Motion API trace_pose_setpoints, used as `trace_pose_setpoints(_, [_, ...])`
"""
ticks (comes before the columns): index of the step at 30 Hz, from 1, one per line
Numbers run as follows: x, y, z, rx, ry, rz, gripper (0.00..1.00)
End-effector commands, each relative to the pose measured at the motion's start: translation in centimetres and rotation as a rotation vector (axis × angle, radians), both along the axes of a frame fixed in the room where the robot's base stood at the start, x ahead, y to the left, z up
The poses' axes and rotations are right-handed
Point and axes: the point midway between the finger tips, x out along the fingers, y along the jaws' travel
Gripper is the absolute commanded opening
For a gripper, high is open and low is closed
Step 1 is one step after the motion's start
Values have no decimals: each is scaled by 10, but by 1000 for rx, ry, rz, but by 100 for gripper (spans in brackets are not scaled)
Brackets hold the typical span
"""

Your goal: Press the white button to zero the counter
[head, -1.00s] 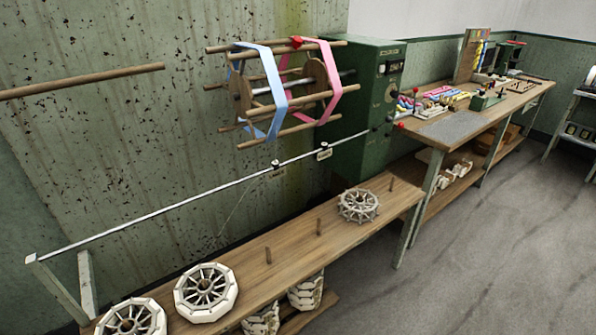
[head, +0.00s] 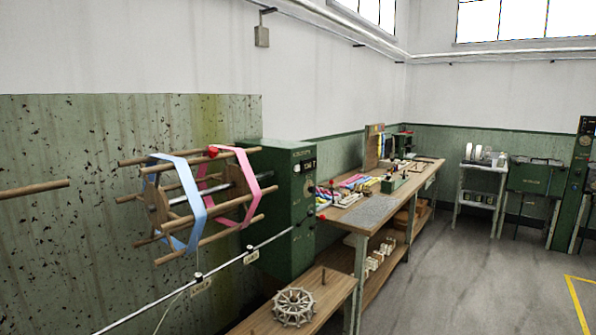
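The green machine cabinet (head: 270,190) stands against the wall left of centre in the head view. A small counter window (head: 309,165) with pale digits, too small to read surely, is on its front face. A small whitish spot (head: 296,168) lies just left of the counter; I cannot tell whether it is the white button. A round dark dial shows lower on the same face. My gripper is not in view.
A wooden reel (head: 185,200) with a blue and a pink skein juts left from the cabinet. A low bench (head: 325,288) with a spoked wheel (head: 294,307) stands in front. A long workbench (head: 375,212) runs behind. Floor to the right is open.

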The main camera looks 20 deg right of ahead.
Motion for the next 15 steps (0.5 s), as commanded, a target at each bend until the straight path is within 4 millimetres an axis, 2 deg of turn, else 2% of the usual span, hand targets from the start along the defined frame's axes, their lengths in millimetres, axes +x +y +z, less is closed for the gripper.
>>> trace_pose_setpoints(1, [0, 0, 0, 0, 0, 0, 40])
trace_pose_setpoints(2, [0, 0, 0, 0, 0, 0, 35])
trace_pose_setpoints(6, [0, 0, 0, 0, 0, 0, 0])
trace_pose_setpoints(15, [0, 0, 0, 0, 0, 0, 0])
